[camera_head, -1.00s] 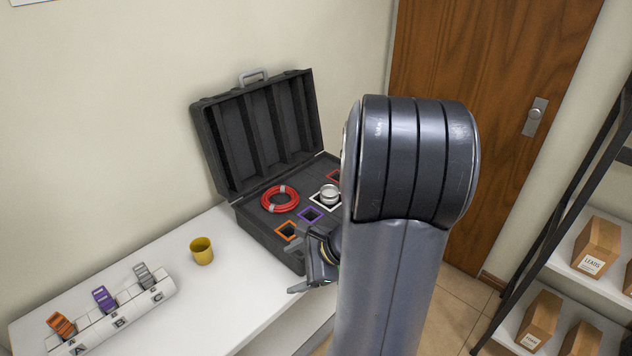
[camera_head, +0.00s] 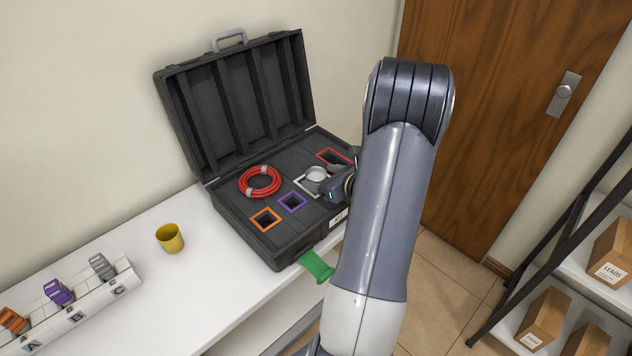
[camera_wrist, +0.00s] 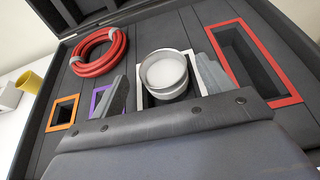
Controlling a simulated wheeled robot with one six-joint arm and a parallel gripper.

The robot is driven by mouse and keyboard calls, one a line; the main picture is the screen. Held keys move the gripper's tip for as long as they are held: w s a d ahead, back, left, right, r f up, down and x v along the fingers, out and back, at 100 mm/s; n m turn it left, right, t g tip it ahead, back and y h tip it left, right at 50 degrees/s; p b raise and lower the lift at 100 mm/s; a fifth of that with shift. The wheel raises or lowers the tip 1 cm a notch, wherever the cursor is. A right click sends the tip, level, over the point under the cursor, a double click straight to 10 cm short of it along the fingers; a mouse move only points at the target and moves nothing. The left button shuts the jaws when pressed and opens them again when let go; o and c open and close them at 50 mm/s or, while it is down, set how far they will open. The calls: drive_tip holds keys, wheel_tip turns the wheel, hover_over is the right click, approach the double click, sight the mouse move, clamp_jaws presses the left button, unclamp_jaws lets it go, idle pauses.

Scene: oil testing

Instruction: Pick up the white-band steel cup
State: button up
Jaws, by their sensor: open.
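The steel cup (camera_head: 316,175) stands in the white-framed slot of the open black case. It also shows in the wrist view (camera_wrist: 165,72), its round silver top rising above the white frame. My gripper (camera_wrist: 163,83) is open, with one grey finger on each side of the cup. I cannot tell whether either finger touches it. In the head view my gripper (camera_head: 327,184) is at the cup, partly hidden by my arm. The cup's lower part is hidden in the slot and behind my gripper.
The case (camera_head: 240,205) also has orange (camera_head: 266,219), purple (camera_head: 292,202) and red (camera_head: 333,156) framed slots and a red cable coil (camera_head: 260,182). A yellow cup (camera_head: 170,238) and a labelled rack (camera_head: 80,312) stand on the white table (camera_head: 205,280). A green piece (camera_head: 316,266) juts out at the case's front.

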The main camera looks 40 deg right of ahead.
sight(310, 172)
drive_tip(key=p+x, duration=0.1)
drive_tip(key=x, duration=0.4)
drive_tip(key=shift+w+d, duration=0.1)
drive_tip(key=c, duration=1.1)
